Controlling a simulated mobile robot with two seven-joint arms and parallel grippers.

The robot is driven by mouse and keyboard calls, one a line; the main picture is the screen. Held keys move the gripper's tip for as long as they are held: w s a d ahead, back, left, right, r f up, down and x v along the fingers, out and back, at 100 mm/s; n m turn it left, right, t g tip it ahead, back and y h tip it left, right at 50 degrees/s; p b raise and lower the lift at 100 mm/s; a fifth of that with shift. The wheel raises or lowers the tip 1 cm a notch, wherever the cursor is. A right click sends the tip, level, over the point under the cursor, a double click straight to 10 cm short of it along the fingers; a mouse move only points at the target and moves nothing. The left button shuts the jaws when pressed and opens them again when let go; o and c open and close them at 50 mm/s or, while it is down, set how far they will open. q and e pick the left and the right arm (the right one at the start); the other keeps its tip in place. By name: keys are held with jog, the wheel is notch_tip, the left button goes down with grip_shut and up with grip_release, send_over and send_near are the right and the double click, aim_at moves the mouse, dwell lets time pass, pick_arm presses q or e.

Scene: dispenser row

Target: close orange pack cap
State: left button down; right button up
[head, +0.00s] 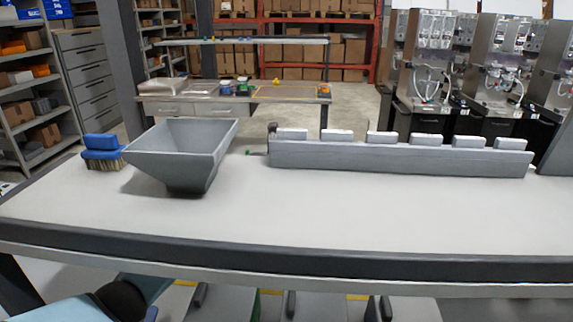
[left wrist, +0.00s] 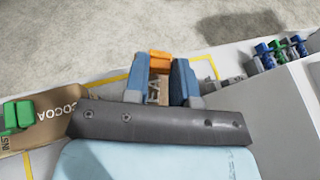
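In the left wrist view an orange cap (left wrist: 160,58) shows at the far end of the gap between the two blue fingers of my left gripper (left wrist: 160,72). The fingers stand apart, one on each side of it; contact with the cap is not clear. Brown and grey parts show in the gap below the cap, and the rest of that pack is hidden. A brown pack marked COCOA (left wrist: 60,118) with a green cap (left wrist: 18,114) lies to the left. The head view does not show either gripper or the orange cap.
Several blue and green caps (left wrist: 268,52) line the upper right of the left wrist view. In the head view, the table (head: 330,212) carries a grey hopper (head: 180,150), a blue brush (head: 103,150) and a long grey rack (head: 400,158). The table's front is clear.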

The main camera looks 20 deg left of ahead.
pick_arm(q)
jog(key=shift+w+r+g+p, duration=0.2)
jog(key=shift+r+g+p, duration=0.2)
jog(key=shift+g+p, duration=0.1)
jog(key=shift+w+g+p, duration=0.1)
jog(key=shift+g+p, duration=0.25)
jog(key=shift+g, duration=0.05)
jog(key=shift+w+d+g, duration=0.1)
jog(key=shift+w+g, duration=0.05)
jog(key=shift+g, duration=0.15)
jog(key=shift+f+g+y, duration=0.1)
jog(key=shift+g+y, duration=0.2)
jog(key=c, duration=0.9)
grip_release()
